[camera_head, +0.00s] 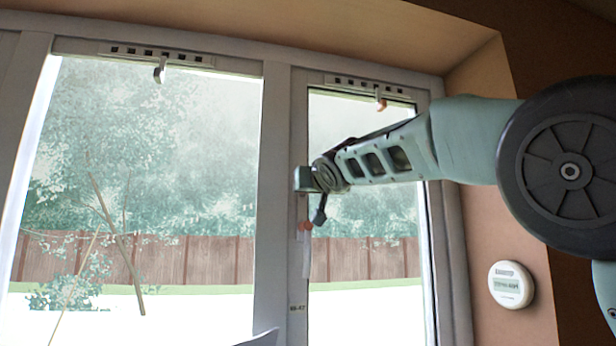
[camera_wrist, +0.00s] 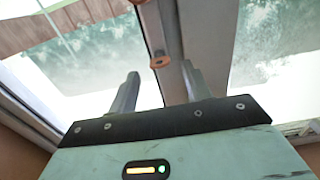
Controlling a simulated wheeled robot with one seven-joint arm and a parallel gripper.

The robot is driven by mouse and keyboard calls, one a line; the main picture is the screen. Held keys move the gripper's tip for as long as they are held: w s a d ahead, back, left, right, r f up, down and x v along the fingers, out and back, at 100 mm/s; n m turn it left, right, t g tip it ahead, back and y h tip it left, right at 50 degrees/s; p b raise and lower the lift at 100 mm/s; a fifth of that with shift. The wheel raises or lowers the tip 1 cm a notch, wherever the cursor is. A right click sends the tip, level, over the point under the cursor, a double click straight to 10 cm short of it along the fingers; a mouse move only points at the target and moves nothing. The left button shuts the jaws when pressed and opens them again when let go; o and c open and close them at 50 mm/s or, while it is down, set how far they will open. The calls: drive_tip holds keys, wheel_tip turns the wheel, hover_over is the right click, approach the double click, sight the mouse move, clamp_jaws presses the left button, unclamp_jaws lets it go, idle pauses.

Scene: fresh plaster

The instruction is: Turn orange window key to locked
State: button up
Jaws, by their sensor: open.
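The orange window key (camera_head: 304,226) sits on the middle post of the white window, by a pale window handle (camera_head: 305,258). In the wrist view the orange key (camera_wrist: 160,62) is a small piece at the end of a grey bar on the window frame, between the lines of my two fingers. My gripper (camera_head: 318,217) is beside the key in the head view, partly hidden by my own wrist. In the wrist view my gripper (camera_wrist: 160,72) is open with nothing held. I cannot tell whether a finger touches the key, or which way the key is turned.
A vent strip (camera_head: 375,87) with a small orange-tipped tab tops the right pane, and another vent strip (camera_head: 160,55) tops the left. A round white thermostat (camera_head: 511,285) hangs on the wall at the right. My arm crosses the right pane.

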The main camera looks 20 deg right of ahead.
drive_tip(key=shift+w+r+p, duration=0.2)
drive_tip(key=shift+w+p, duration=0.4)
drive_tip(key=shift+w, duration=0.35)
drive_tip(key=shift+w+f+p, duration=0.2)
drive_tip(key=shift+w+p, duration=0.1)
drive_tip(key=shift+w, duration=0.2)
drive_tip(key=shift+c, duration=0.3)
drive_tip(key=c, duration=0.9)
drive_tip(key=shift+c, duration=0.2)
